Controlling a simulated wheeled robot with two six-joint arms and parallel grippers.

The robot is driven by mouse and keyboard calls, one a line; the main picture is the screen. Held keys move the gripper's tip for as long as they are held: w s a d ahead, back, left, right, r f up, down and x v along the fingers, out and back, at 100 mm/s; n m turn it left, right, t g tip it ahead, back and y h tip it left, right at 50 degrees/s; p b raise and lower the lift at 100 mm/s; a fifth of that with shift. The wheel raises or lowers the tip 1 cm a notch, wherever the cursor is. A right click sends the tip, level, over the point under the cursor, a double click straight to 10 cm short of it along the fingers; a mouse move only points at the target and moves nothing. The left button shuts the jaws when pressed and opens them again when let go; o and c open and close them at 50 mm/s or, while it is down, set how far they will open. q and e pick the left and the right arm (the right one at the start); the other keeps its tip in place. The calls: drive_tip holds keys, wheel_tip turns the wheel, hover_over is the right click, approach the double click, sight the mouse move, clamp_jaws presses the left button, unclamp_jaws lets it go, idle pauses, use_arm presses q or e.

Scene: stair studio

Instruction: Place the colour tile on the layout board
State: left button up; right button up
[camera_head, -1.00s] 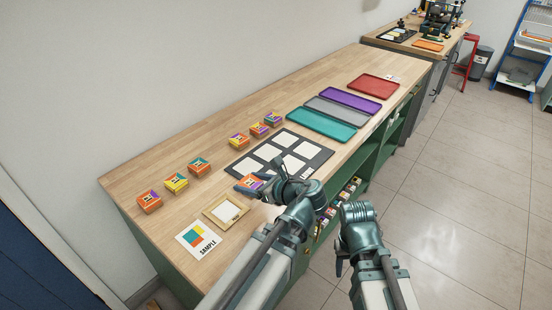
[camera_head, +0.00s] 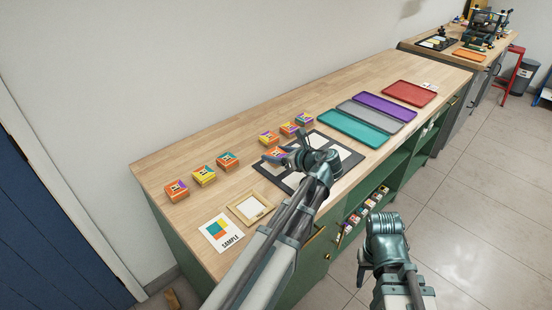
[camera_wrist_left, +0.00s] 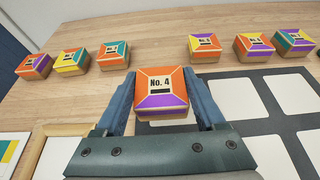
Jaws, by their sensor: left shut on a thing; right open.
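The colour tile (camera_wrist_left: 161,88), a small box marked "No. 4" with orange and purple sides, is between the fingers of my left gripper (camera_wrist_left: 163,100) in the left wrist view. In the head view the tile (camera_head: 275,154) shows by my left gripper (camera_head: 285,156), over the left end of the layout board. The layout board (camera_wrist_left: 269,100) is dark with several white rectangular spaces; my left arm hides part of it in the head view. The tile's exact height above the board cannot be told. My right gripper (camera_head: 362,268) is open, away from the worktop, over the floor.
Several similar boxes (camera_head: 203,175) stand in a row along the back. A wooden frame (camera_head: 237,212) and a sample card (camera_head: 211,232) lie at the left front. Teal (camera_head: 352,128), grey (camera_head: 371,115), purple (camera_head: 385,105) and red (camera_head: 410,93) trays lie to the right.

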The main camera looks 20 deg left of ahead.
use_arm(q)
drive_tip(key=shift+w+a+f, duration=0.1)
drive_tip(key=shift+w+a, duration=0.15)
drive_tip(key=shift+w, duration=0.35)
drive_tip(key=shift+w+a, duration=0.2)
drive_tip(key=shift+w, duration=0.35)
wheel_tip(320, 180, down, 3)
drive_tip(key=b, duration=0.3)
drive_tip(key=shift+a, duration=0.1)
drive_tip(key=shift+f+b, duration=0.3)
drive_tip(key=shift+b, duration=0.05)
